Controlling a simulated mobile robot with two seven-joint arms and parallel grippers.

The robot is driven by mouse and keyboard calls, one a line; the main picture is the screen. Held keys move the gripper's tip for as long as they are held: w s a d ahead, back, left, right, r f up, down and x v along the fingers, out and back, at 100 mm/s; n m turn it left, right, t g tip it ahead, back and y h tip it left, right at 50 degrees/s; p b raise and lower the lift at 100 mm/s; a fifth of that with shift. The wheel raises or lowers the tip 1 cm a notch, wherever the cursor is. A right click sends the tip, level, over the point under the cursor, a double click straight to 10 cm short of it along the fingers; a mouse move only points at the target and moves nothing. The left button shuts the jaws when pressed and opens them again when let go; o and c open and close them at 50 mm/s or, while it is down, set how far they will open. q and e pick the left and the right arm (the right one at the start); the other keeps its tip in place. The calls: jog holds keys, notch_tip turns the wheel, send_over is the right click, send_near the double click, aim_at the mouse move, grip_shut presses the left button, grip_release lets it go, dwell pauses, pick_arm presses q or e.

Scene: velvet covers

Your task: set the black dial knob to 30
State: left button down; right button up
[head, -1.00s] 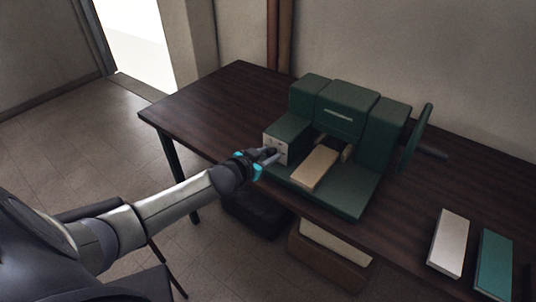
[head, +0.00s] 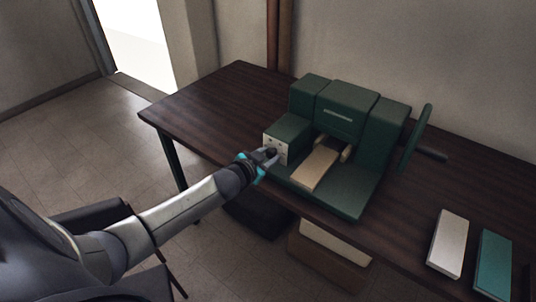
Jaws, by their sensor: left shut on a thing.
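A dark green machine (head: 345,101) stands on the dark wooden table. On its left front is a cream dial plate (head: 271,143) with small dark marks. The black dial knob (head: 272,152) shows only as a small dark shape in front of this plate, mostly covered by my gripper. My left gripper (head: 270,157) is at the plate and shut on the knob. The knob's setting is too small and too covered to read. My right gripper is not in view.
A tan block (head: 315,168) lies on the machine's base beside the dial. A green wheel (head: 415,138) with a dark handle stands at the machine's right. A white block (head: 449,243) and a teal block (head: 493,262) lie at the table's right. The table's left end (head: 215,100) is clear.

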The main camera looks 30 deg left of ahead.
pick_arm(q)
jog(key=shift+d+f+m+y, duration=0.15)
jog(key=shift+m+y, duration=0.15)
jog(key=shift+m, duration=0.2)
jog(key=shift+m+t+y+b, duration=0.3)
jog(key=shift+m+y+b, duration=0.4)
jog(key=shift+m+b, duration=0.25)
jog(key=shift+f+m+t+y+b, duration=0.25)
jog(key=shift+m+y+b, duration=0.35)
jog(key=shift+m+b, duration=0.65)
jog(key=shift+d+r+m+t+y+b, duration=0.15)
jog(key=shift+m+t+y+b, duration=0.25)
jog(key=shift+m+b, duration=0.55)
jog(key=c, duration=0.5)
grip_release()
jog(key=v, duration=1.5)
jog(key=shift+p, duration=0.4)
